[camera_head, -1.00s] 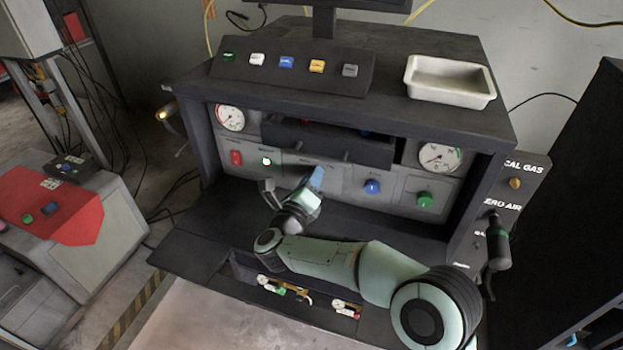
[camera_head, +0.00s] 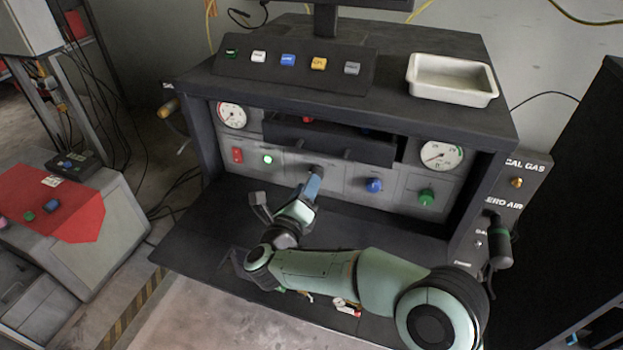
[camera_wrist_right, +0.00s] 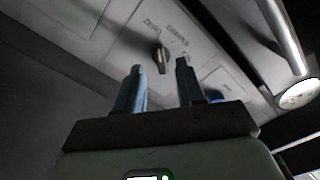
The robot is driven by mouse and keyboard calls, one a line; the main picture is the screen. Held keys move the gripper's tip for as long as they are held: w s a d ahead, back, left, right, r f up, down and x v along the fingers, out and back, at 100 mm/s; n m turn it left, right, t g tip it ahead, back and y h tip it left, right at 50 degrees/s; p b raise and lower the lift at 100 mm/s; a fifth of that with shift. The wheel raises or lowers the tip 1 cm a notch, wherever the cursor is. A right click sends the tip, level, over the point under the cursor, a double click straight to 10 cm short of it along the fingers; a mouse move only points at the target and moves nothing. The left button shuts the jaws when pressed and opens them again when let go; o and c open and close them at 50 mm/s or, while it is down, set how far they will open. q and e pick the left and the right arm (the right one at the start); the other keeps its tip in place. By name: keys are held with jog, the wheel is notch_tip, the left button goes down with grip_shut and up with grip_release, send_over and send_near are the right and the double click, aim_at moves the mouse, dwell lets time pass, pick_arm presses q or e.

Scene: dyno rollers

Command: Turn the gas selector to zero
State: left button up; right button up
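The gas selector looks to be the small dark knob (camera_head: 316,169) in the middle of the grey front panel. It also shows in the right wrist view as an elongated dark knob (camera_wrist_right: 161,58) with blurred labels around it. I cannot read which label it points at. My right gripper (camera_head: 312,186) is just in front of and below the knob. In the right wrist view its two blue fingers (camera_wrist_right: 160,85) stand apart with nothing between them, and the knob appears beyond the gap, apparently untouched. My left gripper is not in view.
A blue knob (camera_head: 374,185) and a green knob (camera_head: 426,197) sit right of the selector. A red switch (camera_head: 237,155) and a lit green button (camera_head: 267,159) sit left. A dark drawer (camera_head: 325,142) juts out above. The dark shelf (camera_head: 215,225) is bare at left.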

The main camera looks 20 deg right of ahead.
jog(key=v, duration=0.9)
